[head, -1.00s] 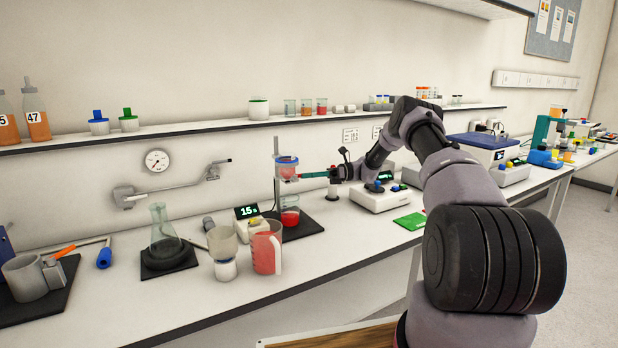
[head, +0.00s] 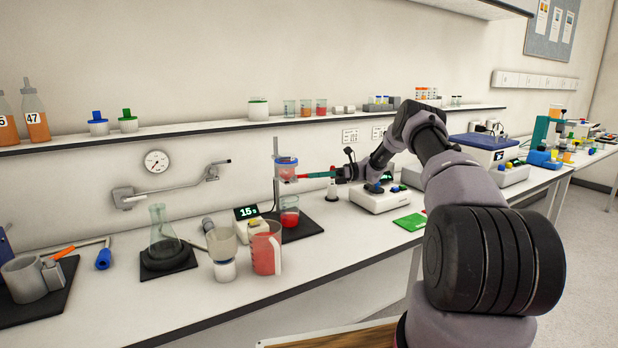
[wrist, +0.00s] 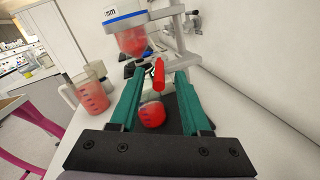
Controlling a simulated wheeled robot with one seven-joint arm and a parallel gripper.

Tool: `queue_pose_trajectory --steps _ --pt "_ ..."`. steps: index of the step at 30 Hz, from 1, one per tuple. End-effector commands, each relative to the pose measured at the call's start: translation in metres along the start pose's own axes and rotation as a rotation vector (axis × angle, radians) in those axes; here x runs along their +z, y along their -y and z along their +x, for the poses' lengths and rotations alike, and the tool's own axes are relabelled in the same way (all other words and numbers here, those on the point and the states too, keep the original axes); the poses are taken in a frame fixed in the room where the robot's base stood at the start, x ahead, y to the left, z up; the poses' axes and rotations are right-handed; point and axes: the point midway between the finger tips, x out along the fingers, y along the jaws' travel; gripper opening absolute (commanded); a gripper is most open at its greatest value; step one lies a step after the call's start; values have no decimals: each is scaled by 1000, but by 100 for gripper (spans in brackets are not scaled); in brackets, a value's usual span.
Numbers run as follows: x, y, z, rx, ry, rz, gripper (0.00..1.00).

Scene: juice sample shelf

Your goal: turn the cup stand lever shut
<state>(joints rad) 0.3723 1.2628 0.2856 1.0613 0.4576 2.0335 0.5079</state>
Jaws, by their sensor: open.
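The cup stand (head: 276,190) stands on a dark mat and carries a cup of red liquid (head: 287,167); the cup also shows at the top of the wrist view (wrist: 131,41). A red lever (wrist: 159,73) sticks out below the cup toward my gripper. My gripper (head: 306,177) is to the right of the stand. In the wrist view its two green fingers are apart, with the lever's end between their tips and a gap on both sides. A beaker with red liquid (head: 289,217) stands under the cup. Whether a finger touches the lever is hard to tell.
A timer (head: 246,212), a red-filled jug (head: 265,248) and a flask (head: 163,232) stand to the left. A white device (head: 381,199) and a green card (head: 410,222) are to the right. The shelf (head: 200,127) runs along the wall behind.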

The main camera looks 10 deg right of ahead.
Motion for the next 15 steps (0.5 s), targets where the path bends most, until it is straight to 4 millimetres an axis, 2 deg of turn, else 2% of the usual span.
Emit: queue_pose_trajectory --steps 3,9,15 --pt "0 1 -27 -4 1 -1 47" --pt "0 0 -65 -4 1 -2 47" --pt "0 0 -84 -1 1 -1 47"
